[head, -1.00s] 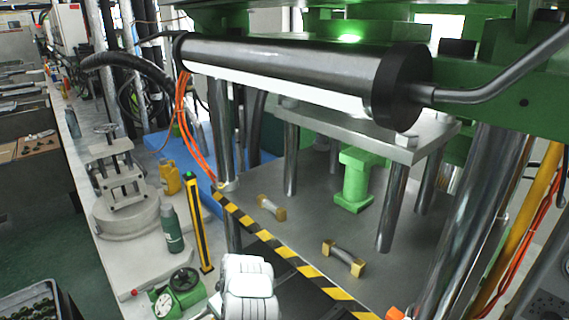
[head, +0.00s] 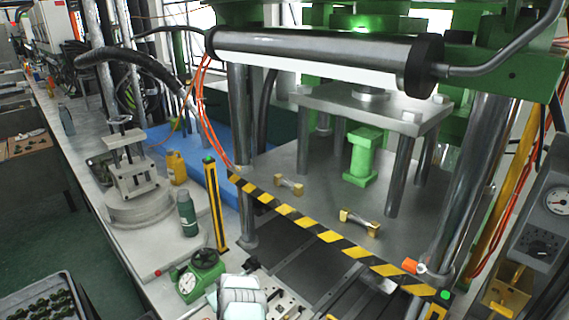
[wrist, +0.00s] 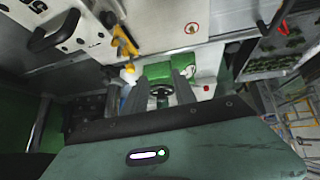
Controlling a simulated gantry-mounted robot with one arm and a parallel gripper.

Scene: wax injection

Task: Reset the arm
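My arm's white link shows at the bottom edge of the head view; my gripper is out of that picture. In the wrist view, my gripper (wrist: 161,88) has two grey fingers standing apart, with a dark handwheel (wrist: 160,91) visible between them in the background. Nothing is held between the fingers. The green gauge and handwheel unit (head: 200,274) stands on the bench just left of my arm in the head view.
The press has a striped front edge (head: 310,226), with two brass-ended handles (head: 289,185) (head: 359,222) and a green stand (head: 363,157) on its bed. A yellow-black post (head: 215,205), green bottle (head: 187,213) and clamp fixture (head: 137,185) stand on the left bench.

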